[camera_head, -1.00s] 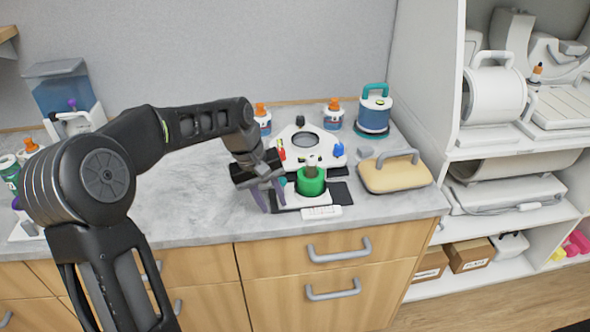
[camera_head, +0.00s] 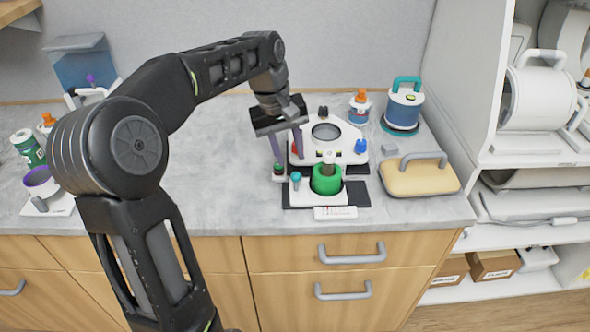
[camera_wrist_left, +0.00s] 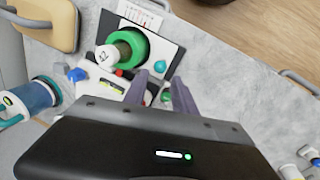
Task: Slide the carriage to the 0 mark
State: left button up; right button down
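The magnet device is a white rounded housing (camera_head: 345,150) with a dark round opening, on the counter. In front of it a green ring (camera_head: 327,180) surrounds a grey-white post on a white base, also seen in the wrist view (camera_wrist_left: 137,42). A small label strip with marks (camera_head: 335,212) lies at the front edge; its zero is too small to read. I cannot tell which part is the carriage. My left gripper (camera_head: 289,158) points down at the device's left side, fingers apart, near a small dark-green knob (camera_head: 279,168). In the wrist view this knob (camera_wrist_left: 165,95) shows between the fingers.
A teal ball knob (camera_head: 295,178) stands left of the green ring. A yellow pad with a grey handle (camera_head: 418,178) and a blue canister (camera_head: 403,108) stand to the right. An orange-capped bottle (camera_head: 361,104) is behind.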

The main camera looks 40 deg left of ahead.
aim_at(295, 173)
pick_arm(q)
jog(key=f, duration=0.4)
jog(key=w+f, duration=0.1)
jog(key=f, duration=0.1)
jog(key=shift+d+f, duration=0.1)
jog(key=shift+d, duration=0.3)
grip_shut()
dwell(1.0)
